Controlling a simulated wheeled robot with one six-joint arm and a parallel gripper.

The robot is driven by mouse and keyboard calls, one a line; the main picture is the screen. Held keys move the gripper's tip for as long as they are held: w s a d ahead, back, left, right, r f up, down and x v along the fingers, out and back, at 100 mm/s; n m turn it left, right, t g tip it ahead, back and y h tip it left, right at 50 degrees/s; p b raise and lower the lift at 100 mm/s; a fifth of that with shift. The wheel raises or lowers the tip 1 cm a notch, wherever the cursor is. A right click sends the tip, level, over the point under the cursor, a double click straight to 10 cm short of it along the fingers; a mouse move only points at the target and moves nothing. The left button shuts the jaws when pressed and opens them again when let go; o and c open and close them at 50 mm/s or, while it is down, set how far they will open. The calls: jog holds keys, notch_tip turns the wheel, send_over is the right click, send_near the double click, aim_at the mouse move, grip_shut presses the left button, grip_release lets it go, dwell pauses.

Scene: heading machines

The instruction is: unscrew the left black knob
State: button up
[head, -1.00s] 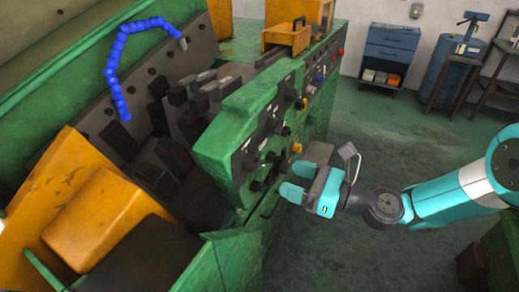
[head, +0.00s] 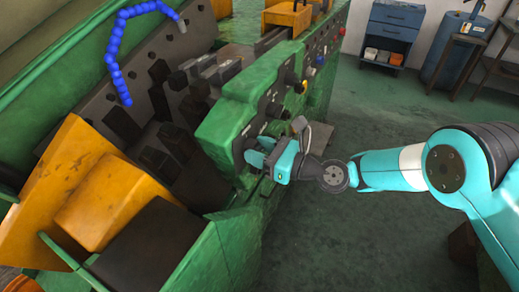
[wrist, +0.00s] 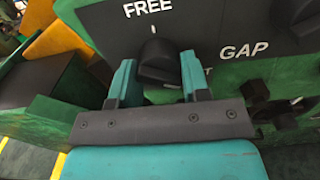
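The left black knob (wrist: 158,62) is on the dark panel under the word FREE in the wrist view. My gripper (wrist: 160,75) has its two teal fingers apart, one on each side of this knob. I see no clear grip on it, and the fingertips' contact is hard to tell. In the head view my gripper (head: 258,152) is at the lower end of the green machine's control panel, and it hides the knob there. A second black knob (wrist: 298,14) is at the upper right of the wrist view, outside the fingers.
The green machine (head: 222,128) carries more knobs and a yellow button (head: 301,87) up the panel. Smaller dark knobs (wrist: 256,92) lie right of my fingers. Yellow covers (head: 125,205) are at the left. The floor (head: 370,120) right of the machine is open.

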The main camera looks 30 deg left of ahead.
jog(key=c, duration=0.3)
